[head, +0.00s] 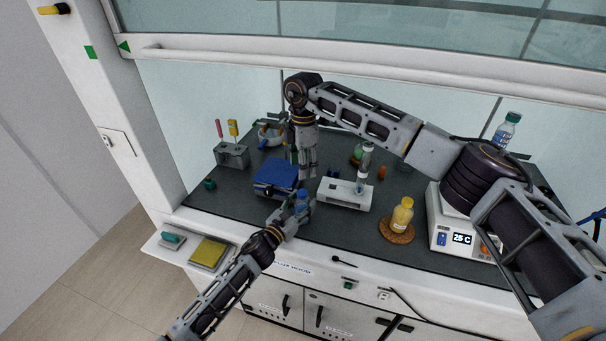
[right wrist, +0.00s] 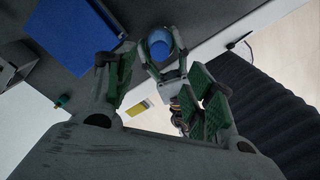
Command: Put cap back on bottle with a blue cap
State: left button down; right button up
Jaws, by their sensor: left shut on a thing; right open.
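A small bottle with a round blue top (head: 302,195) is held by my left gripper (head: 298,207) above the hood's front edge. In the right wrist view the bottle (right wrist: 159,45) shows as a bright blue disc inside a paler rim, with my left gripper's fingers around it. I cannot tell whether the blue is a cap or contents. My right gripper (head: 307,173) points down, open, close above and behind the bottle. In the right wrist view its two fingers (right wrist: 162,84) are spread with no object visible between them.
A blue-topped box (head: 276,174) stands left of the grippers. A white rack (head: 345,195) with a vial is to the right. A yellow bottle (head: 402,215) stands on a cork ring, near a hotplate (head: 450,235). A yellow pad (head: 208,252) lies at front left.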

jog(key=shift+r, duration=1.05)
pick_arm(q)
jog(key=c, duration=0.5)
grip_release()
jog(key=shift+s+a, duration=0.1)
jog(key=shift+v, duration=5.9)
jog(key=shift+f, duration=0.1)
